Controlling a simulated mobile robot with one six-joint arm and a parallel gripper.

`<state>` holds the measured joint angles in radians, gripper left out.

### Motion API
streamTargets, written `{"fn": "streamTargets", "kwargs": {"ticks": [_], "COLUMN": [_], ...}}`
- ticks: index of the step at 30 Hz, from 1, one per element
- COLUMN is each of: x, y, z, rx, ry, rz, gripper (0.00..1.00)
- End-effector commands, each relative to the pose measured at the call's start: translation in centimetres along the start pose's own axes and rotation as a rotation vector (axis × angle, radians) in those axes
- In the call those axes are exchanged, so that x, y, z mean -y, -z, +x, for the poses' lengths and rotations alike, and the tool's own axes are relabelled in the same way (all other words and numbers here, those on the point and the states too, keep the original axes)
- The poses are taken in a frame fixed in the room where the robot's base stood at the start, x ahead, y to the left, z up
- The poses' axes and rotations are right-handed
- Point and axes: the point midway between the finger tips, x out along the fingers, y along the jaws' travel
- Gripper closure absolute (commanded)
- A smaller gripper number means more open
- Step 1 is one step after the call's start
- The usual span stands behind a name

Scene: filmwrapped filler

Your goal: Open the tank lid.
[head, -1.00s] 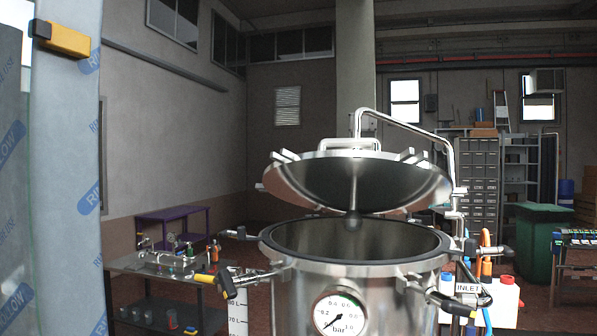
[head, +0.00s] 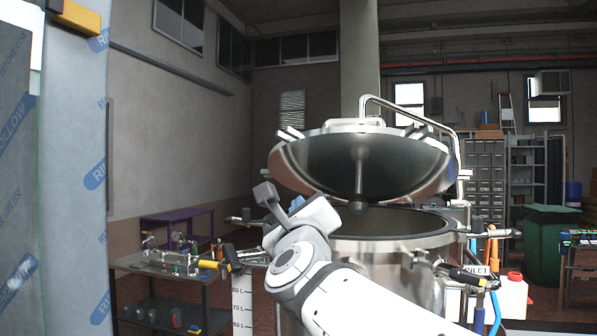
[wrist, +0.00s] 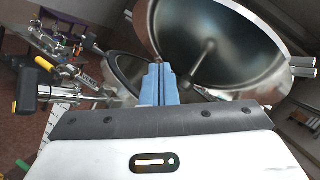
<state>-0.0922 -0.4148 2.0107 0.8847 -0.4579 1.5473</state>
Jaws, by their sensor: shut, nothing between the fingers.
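The tank lid (head: 400,165) is a steel dome, tilted up on its bent-pipe arm (head: 425,117) at the back right, with its dark underside facing me. It stands apart from the tank (head: 400,258), whose round mouth shows open below it. In the wrist view the lid (wrist: 240,50) fills the upper right, with the tank mouth (wrist: 130,72) at its lower left. My gripper (wrist: 160,84) has its blue fingers closed together, empty, pointing toward the gap by the lid's near edge. In the head view my arm covers the tank's left front and its gauge.
A workbench (head: 165,265) with fittings stands left. White jugs (head: 513,297) stand right. A film-wrapped column (head: 72,180) is near left.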

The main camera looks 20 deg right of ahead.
Motion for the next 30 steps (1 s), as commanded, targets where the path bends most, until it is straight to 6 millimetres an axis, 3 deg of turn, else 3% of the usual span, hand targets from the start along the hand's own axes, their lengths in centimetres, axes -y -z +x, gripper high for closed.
{"fn": "streamTargets", "kwargs": {"ticks": [3, 9, 14, 26, 30], "x": [3.7, 6.7, 7.6, 10.3, 11.5], "y": [-0.2, 0.0, 0.0, 0.6, -0.8], "z": [0.3, 0.3, 1.8, 9.8, 11.0], "rx": [0.001, 0.011, 0.011, 0.009, 0.013], "ry": [0.185, 0.328, 0.341, 0.339, 0.335], "rz": [0.304, 0.541, 0.559, 0.555, 0.559], "gripper": [1.0, 1.0, 1.0, 1.0, 1.0]}}
